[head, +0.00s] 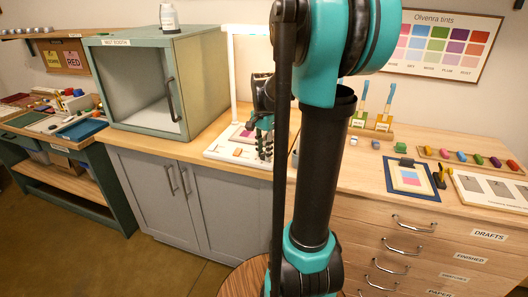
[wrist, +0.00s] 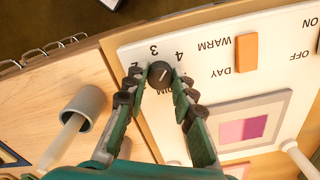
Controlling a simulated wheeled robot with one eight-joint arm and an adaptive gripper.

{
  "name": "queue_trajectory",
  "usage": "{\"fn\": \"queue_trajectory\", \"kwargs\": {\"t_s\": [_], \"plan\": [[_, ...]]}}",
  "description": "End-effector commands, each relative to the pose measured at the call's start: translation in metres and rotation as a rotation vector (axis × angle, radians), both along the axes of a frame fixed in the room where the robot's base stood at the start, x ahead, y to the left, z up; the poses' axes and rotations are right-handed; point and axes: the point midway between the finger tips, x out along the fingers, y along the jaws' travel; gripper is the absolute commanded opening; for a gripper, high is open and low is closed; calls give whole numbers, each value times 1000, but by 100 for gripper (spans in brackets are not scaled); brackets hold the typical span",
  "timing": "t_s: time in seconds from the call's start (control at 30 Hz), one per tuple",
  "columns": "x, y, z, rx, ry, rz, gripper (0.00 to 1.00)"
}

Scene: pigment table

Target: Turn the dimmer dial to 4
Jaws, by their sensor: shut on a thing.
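The dimmer dial (wrist: 160,75) is a small black knob on a pale panel (wrist: 205,28) in the wrist view. The numbers 2, 3 and 4 show around it. Its short white mark slants up and right, roughly toward the 4; the exact setting is hard to read. My gripper (wrist: 158,82) has its dark fingers on both sides of the dial and is shut on it. In the head view my gripper (head: 262,130) is low over the panel (head: 222,148) on the counter, and the dial is hidden there.
The panel also bears an orange switch (wrist: 246,52) between WARM and DAY, and a framed pink square (wrist: 242,127). A grey cup-like piece (wrist: 83,108) with a pale rod is beside it. The green test booth (head: 165,85) stands left of my gripper.

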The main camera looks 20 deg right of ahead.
Motion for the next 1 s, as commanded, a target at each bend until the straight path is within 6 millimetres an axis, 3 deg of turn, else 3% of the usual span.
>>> {"fn": "queue_trajectory", "kwargs": {"t_s": [0.4, 1.0], "plan": [[1, 0, 0, 0, -1, -252, 0], [1, 0, 0, 0, -1, -315, 0]]}}
